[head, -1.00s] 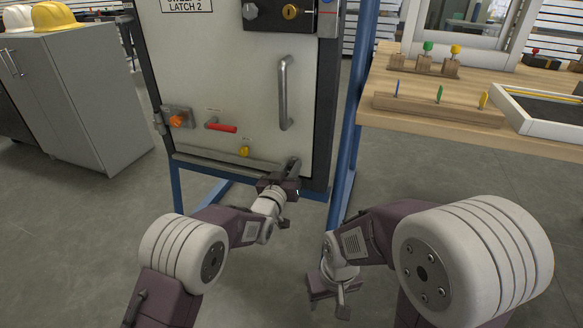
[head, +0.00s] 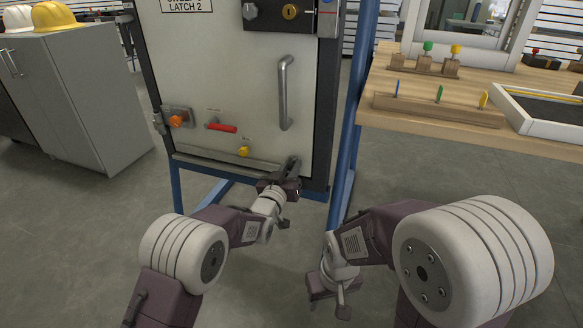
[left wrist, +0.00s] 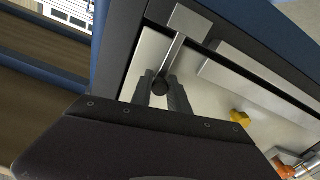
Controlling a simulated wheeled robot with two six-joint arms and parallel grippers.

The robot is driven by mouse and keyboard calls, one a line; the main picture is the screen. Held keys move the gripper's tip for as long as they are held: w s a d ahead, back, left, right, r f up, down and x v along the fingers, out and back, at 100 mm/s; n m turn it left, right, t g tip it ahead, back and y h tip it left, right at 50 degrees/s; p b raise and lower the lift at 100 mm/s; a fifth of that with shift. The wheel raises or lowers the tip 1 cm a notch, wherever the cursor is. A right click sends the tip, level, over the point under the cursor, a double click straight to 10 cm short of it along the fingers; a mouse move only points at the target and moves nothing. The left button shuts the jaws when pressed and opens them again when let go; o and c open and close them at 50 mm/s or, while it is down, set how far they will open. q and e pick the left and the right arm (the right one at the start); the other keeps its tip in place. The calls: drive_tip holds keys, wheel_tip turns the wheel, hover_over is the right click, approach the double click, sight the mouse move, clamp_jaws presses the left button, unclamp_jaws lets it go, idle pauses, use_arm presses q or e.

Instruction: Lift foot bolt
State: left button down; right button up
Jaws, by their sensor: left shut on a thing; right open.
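The foot bolt, a grey metal rod with a dark round knob (left wrist: 160,86), shows in the left wrist view at the lower corner of the pale door. Its rod (left wrist: 173,55) runs up to a square metal bracket. My left gripper (left wrist: 163,92) has its two dark fingers on either side of the knob, shut on it. In the head view my left gripper (head: 290,169) is at the door's lower right corner and hides most of the bolt. My right gripper (head: 328,286) is open and empty, low and clear of the door.
The door (head: 230,75) also carries a vertical grey handle (head: 284,93), a red lever (head: 221,127), an orange knob (head: 177,121) and a yellow knob (head: 244,151). A blue frame post (head: 345,150) stands right of it, beside a wooden workbench (head: 450,125). Grey cabinets (head: 95,100) stand left.

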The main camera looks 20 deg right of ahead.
sight(296, 151)
use_arm(q)
drive_tip(key=shift+r, duration=0.15)
wheel_tip(296, 151, up, 3)
drive_tip(key=p, duration=0.2)
drive_tip(key=shift+r+p, duration=0.15)
drive_tip(key=shift+p, duration=0.25)
drive_tip(key=shift+w, duration=0.1)
drive_tip(key=c, duration=1.3)
unclamp_jaws()
drive_tip(key=shift+o, duration=0.2)
drive_tip(key=shift+f, duration=0.2)
